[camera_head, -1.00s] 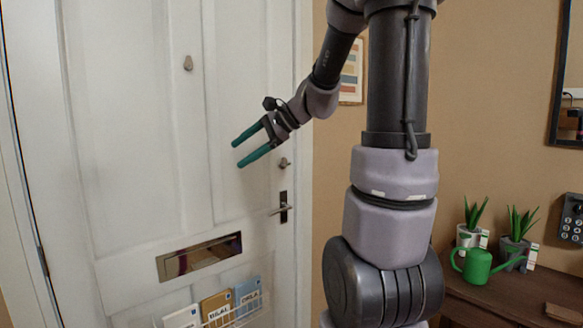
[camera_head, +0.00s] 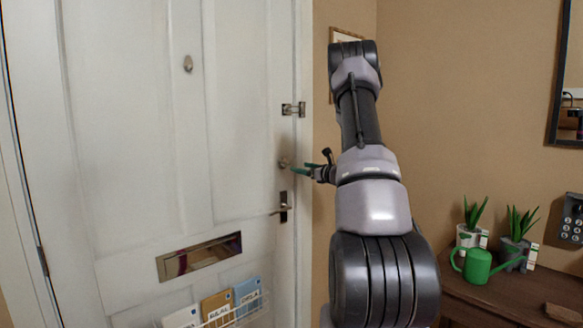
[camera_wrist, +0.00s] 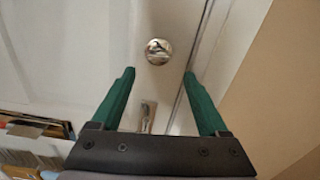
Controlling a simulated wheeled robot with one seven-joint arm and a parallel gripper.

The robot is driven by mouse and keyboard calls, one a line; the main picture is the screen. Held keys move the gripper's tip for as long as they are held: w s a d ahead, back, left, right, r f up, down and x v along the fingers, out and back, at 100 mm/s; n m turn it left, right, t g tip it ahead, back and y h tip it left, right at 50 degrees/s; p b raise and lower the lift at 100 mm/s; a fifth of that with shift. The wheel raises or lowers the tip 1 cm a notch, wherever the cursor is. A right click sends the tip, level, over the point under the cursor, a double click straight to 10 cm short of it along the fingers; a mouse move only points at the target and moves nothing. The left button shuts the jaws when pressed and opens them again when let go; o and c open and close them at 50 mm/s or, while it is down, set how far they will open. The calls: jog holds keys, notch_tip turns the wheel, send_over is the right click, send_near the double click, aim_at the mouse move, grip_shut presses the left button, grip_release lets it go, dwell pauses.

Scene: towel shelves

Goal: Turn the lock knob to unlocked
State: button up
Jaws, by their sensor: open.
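The round metal lock knob (camera_head: 284,163) is on the white door, above the lever handle. In the wrist view the lock knob (camera_wrist: 158,51) is a shiny disc with a small turn piece, ahead of and between my fingertips. My gripper (camera_head: 301,169) has green fingers and points at the door just right of the knob. In the wrist view my gripper (camera_wrist: 160,72) is open and empty, its fingers spread to either side below the knob. I cannot tell the exact gap between the fingertips and the knob.
The lever handle (camera_head: 281,209) is just below the knob; a latch (camera_head: 293,109) sits above it. The letter slot (camera_head: 199,256) and a rack of envelopes (camera_head: 237,312) are lower on the door. A dark table (camera_head: 500,309) with plants and a green watering can (camera_head: 477,266) stands right.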

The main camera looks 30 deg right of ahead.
aim_at(288, 164)
jog(key=x, duration=0.8)
jog(key=shift+w+a, duration=0.1)
jog(key=shift+w, duration=0.1)
grip_shut()
